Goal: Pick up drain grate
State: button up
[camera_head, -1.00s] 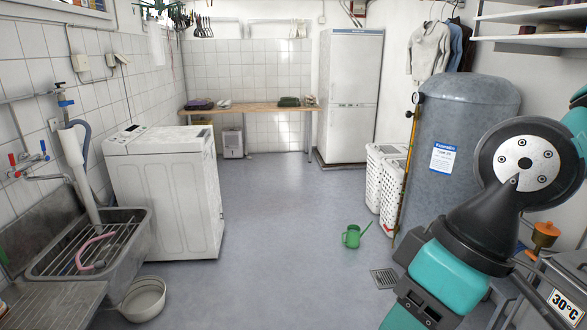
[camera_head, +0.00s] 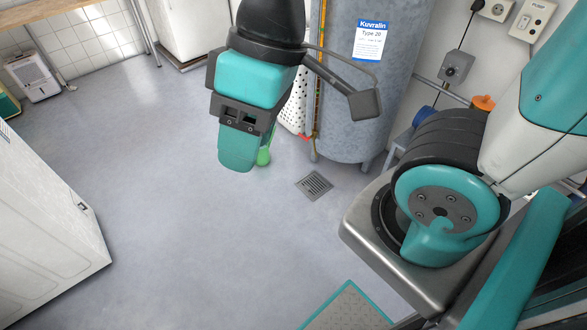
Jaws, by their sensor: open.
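The drain grate (camera_head: 314,185) is a small grey slotted square on the floor, in front of the grey tank. It is in plain view with nothing on it. My gripper (camera_head: 238,152) hangs from the teal and black wrist, up and to the left of the grate in the picture. It is open, and nothing shows in it. It is apart from the grate and appears to be well above the floor. One finger can be made out; the rest of the jaws is hard to tell from this angle.
The tank (camera_head: 350,75) stands on legs just behind the grate. A green watering can (camera_head: 264,156) and a white basket (camera_head: 293,105) are partly hidden behind my gripper. A white washing machine (camera_head: 45,235) stands at left. The floor between is clear.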

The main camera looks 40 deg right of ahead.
aim_at(306, 187)
jog(key=i, duration=2.9)
jog(key=z, duration=3.55)
